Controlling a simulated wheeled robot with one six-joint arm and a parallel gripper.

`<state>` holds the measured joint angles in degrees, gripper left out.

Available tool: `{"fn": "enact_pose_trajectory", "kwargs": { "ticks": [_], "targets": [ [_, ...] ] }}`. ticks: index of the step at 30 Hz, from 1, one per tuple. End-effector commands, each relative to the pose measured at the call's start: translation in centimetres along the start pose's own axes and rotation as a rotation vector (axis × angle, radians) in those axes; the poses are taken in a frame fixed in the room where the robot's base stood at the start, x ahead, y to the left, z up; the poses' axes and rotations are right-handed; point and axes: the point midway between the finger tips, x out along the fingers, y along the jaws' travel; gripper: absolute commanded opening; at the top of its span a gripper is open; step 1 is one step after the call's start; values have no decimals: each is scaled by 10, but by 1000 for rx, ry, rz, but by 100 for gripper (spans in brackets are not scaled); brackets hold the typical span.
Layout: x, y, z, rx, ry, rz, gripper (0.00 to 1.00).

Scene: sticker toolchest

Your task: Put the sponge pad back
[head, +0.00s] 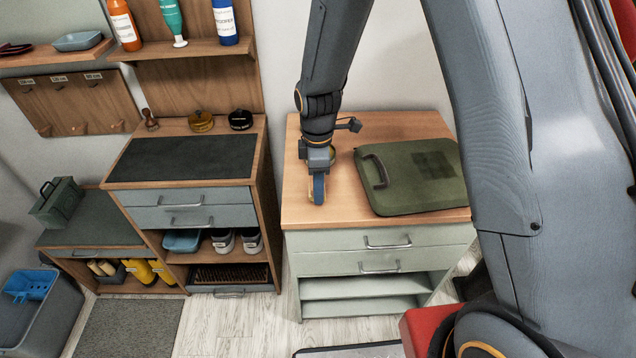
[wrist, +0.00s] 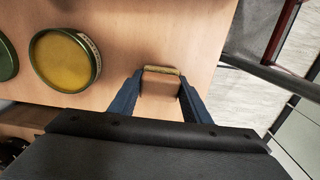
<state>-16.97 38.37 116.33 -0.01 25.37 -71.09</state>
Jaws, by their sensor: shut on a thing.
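The sponge pad (wrist: 160,88) is a small tan-brown block with a yellowish strip along its far edge. In the wrist view it sits between the two blue fingers of my gripper (wrist: 160,78), which is shut on it. In the head view my gripper (head: 317,196) points down at the front left of the pale green cabinet's wooden top (head: 296,211). The fingers mostly hide the pad there. I cannot tell whether the pad touches the top. An open round tin with yellow contents (wrist: 65,60) lies left of the pad in the wrist view.
A dark green case (head: 415,175) lies on the top, right of my gripper. A second round tin (wrist: 6,58) is cut off at the wrist view's left edge. A wooden cabinet with a dark mat (head: 185,158), a brush (head: 150,121) and two tins (head: 200,121) stands to the left.

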Motion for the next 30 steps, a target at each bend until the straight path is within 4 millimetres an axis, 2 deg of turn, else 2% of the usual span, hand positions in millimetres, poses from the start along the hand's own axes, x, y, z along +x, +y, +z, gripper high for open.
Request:
{"fn": "enact_pose_trajectory", "kwargs": {
  "ticks": [11, 12, 15, 24, 30],
  "targets": [
    [4, 1, 0, 0, 0, 1, 26],
    [4, 1, 0, 0, 0, 1, 45],
    [4, 1, 0, 0, 0, 1, 62],
    [3, 1, 0, 0, 0, 1, 62],
    [-11, 2, 0, 0, 1, 4, 62]
  ]
}}
